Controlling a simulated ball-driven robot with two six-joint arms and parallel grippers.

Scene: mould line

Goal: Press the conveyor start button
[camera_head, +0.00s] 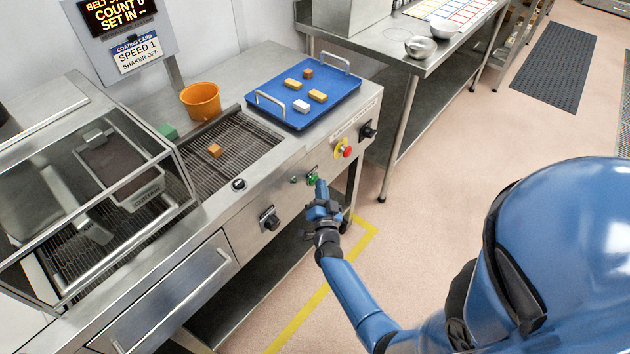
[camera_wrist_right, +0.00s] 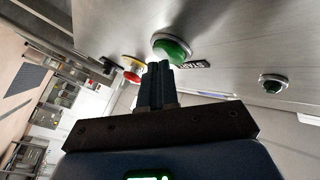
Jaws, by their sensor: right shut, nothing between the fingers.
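The green start button (camera_head: 313,178) is on the front panel of the steel conveyor machine. My right gripper (camera_head: 320,186) is shut and empty, with its fingertips at the button in the head view. In the right wrist view the green button (camera_wrist_right: 172,49) stands in a metal ring just beyond the tips of my shut fingers (camera_wrist_right: 160,66). A label reading START sits beside it, partly covered by the fingers. I cannot tell whether the tips touch the button or whether it is pressed in. My left gripper is not in view.
A red emergency-stop button (camera_head: 347,151) on a yellow plate and a black knob (camera_head: 368,130) sit to the right on the panel. A blue tray (camera_head: 337,99) with several small blocks and an orange bucket (camera_head: 201,101) stand on top. A tan block (camera_head: 215,150) lies on the belt.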

